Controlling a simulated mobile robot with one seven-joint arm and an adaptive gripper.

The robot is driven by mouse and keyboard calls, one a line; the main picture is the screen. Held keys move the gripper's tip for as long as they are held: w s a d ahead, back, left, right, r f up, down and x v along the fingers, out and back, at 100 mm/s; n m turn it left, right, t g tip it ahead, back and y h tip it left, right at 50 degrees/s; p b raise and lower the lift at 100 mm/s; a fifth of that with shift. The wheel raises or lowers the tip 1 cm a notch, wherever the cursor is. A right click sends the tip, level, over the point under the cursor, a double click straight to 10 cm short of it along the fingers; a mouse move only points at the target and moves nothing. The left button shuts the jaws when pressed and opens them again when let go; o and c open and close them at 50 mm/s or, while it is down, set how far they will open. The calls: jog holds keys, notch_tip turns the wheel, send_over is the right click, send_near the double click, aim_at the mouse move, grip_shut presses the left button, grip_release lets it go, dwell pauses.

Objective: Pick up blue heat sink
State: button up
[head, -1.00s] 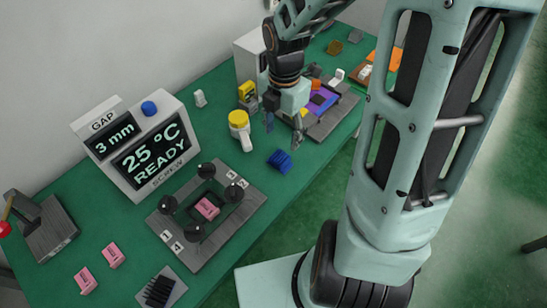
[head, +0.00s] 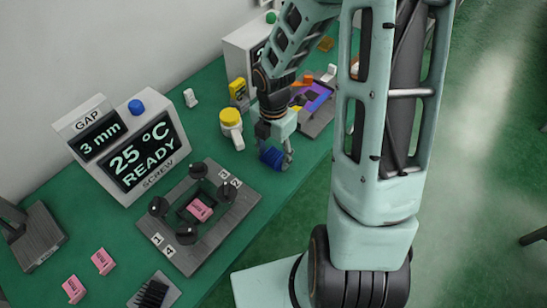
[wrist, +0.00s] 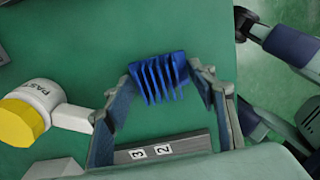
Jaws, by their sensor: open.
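The blue heat sink (head: 271,157) is a small finned block on the green table. In the wrist view the blue heat sink (wrist: 158,77) lies between the tips of my two fingers, with its fins showing. My gripper (head: 275,152) is low over it in the head view, with fingers on either side. In the wrist view my gripper (wrist: 160,88) is open around the heat sink. Whether the fingers touch its sides, I cannot tell.
The grey screw fixture (head: 196,212) with black knobs is nearer the camera. A display box (head: 130,150) stands at the left. Orange and purple parts (head: 314,98) lie behind.

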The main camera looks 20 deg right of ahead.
jog(key=c, duration=1.3)
jog(key=shift+r, duration=0.2)
